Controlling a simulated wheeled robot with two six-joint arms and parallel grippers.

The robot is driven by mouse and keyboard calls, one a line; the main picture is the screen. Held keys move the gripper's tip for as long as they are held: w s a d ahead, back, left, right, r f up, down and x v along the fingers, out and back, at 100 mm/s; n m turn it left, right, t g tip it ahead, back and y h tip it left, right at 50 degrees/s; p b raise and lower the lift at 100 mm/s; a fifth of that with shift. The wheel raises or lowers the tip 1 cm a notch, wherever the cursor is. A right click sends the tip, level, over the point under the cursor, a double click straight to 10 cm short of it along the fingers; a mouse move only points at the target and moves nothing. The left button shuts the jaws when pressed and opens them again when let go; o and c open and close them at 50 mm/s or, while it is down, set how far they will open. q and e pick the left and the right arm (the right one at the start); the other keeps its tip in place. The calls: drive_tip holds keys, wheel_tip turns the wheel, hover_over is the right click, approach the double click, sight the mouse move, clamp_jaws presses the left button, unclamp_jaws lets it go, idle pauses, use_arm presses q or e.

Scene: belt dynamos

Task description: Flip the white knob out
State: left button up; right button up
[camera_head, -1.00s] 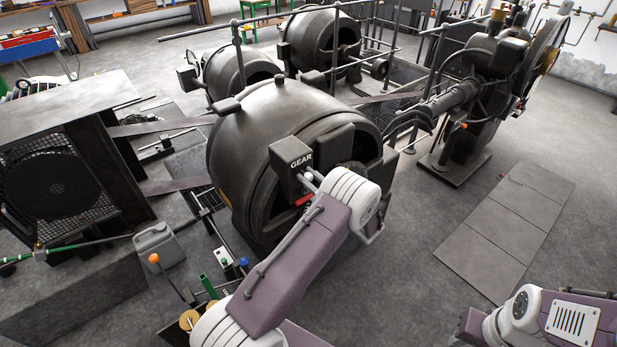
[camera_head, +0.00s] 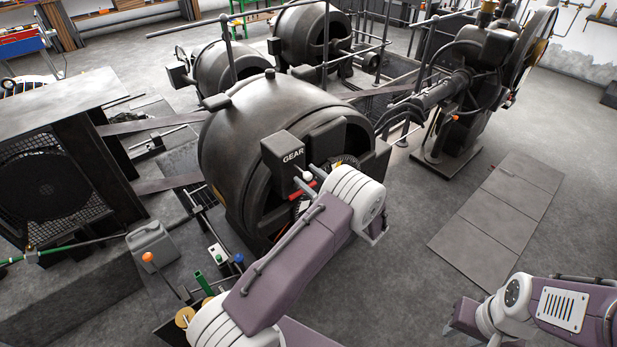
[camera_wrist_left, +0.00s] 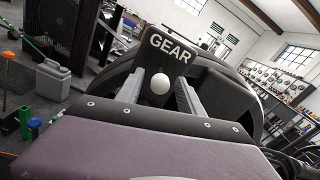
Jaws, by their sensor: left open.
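The white knob (camera_head: 307,176) is a small round ball in front of the dark box marked GEAR (camera_head: 281,160) on the big dark dynamo (camera_head: 262,120). In the left wrist view the white knob (camera_wrist_left: 160,84) appears between the two grey fingers of my left gripper (camera_wrist_left: 159,92), with gaps on both sides. The gripper is open and points at the GEAR box (camera_wrist_left: 172,50). Whether the knob is within finger reach is hard to tell. My right arm shows at the lower right in the head view, but its gripper is not visible.
A red handle (camera_head: 301,191) lies just below the knob. A grey canister (camera_head: 152,245) and an orange-topped lever (camera_head: 148,257) stand at the left. Railings (camera_head: 233,55) and more machines are behind.

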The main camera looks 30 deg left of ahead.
use_arm(q)
drive_tip(key=b+v, duration=0.1)
drive_tip(key=v, duration=0.8)
drive_tip(key=shift+b, duration=0.3)
